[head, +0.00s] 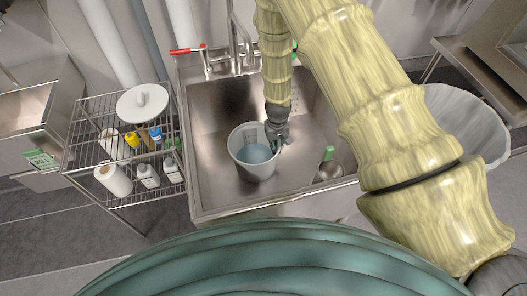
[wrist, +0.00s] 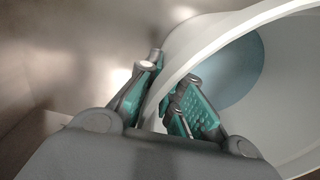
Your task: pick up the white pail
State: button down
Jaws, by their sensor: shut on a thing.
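The white pail (head: 238,139) stands in the steel sink basin in the head view, with a blue-grey surface inside it, maybe water. My gripper (head: 277,136) reaches down from above to the right side of the pail's rim. In the wrist view, the pail's rim (wrist: 205,62) passes between the two teal-padded fingers of my gripper (wrist: 165,105). One finger is outside the wall and the other is inside, shut on the rim. The pail looks upright. I cannot tell whether its base touches the basin floor.
The sink (head: 205,140) has a faucet (head: 236,50) at the back and red and green handles. A wire rack (head: 85,135) with bottles, a paper roll and a white lid (head: 142,104) stands left. A green item (head: 328,153) and a round metal piece lie right of the pail.

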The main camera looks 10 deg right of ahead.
jog(key=shift+d+r, duration=0.1)
jog(key=shift+r, duration=0.05)
jog(key=shift+r+b, duration=0.5)
jog(key=shift+r, duration=1)
jog(key=s+a+r+b, duration=0.1)
jog(key=s+a, duration=0.2)
jog(key=s, duration=0.4)
jog(key=s+a+b, duration=0.1)
jog(key=s+a, duration=0.2)
jog(key=s, duration=0.4)
jog(key=shift+s+r+b, duration=0.3)
jog(key=shift+s+r, duration=0.05)
jog(key=shift+s, duration=0.05)
